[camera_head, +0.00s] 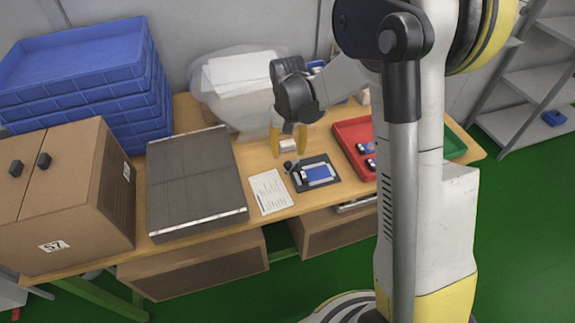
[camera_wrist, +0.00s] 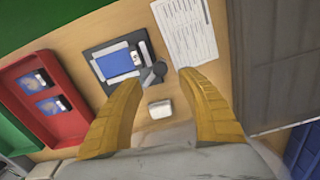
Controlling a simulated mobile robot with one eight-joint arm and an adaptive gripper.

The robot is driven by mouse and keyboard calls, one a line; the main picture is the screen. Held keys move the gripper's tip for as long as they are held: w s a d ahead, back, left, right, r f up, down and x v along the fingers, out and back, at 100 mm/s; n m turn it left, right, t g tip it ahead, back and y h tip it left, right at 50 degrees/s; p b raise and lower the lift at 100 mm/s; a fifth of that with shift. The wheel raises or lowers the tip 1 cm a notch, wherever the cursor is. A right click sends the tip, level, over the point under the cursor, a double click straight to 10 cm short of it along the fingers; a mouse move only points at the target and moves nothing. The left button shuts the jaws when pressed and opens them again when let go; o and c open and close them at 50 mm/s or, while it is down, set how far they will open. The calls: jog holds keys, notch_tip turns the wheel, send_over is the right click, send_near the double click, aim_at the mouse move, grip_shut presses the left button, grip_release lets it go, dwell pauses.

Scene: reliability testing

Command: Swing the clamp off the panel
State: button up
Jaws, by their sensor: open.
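The blue panel (camera_head: 319,173) lies on a dark fixture plate (camera_head: 301,184) on the wooden table; the panel also shows in the wrist view (camera_wrist: 117,63). The small dark clamp (camera_head: 289,166) with a round knob sits at the fixture's edge by the panel, and shows in the wrist view (camera_wrist: 154,74) between the fingertips' line and the panel. It is too small to tell how far its arm lies over the panel. My gripper (camera_head: 288,151), yellow-fingered, is open and empty above the table, close to the clamp; its fingers also frame the wrist view (camera_wrist: 160,79).
A small silver-white block (camera_wrist: 160,109) stands behind the clamp. A printed sheet (camera_head: 270,192) lies left of the fixture. A red tray (camera_head: 342,138) with dark parts is to the right. A grey flat case (camera_head: 197,185), a cardboard box (camera_head: 85,215) and stacked blue crates (camera_head: 80,65) fill the left.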

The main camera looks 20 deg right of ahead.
aim_at(288, 164)
notch_tip(288, 164, down, 6)
jog(key=shift+f+b, duration=0.1)
jog(key=shift+b, duration=0.8)
grip_shut()
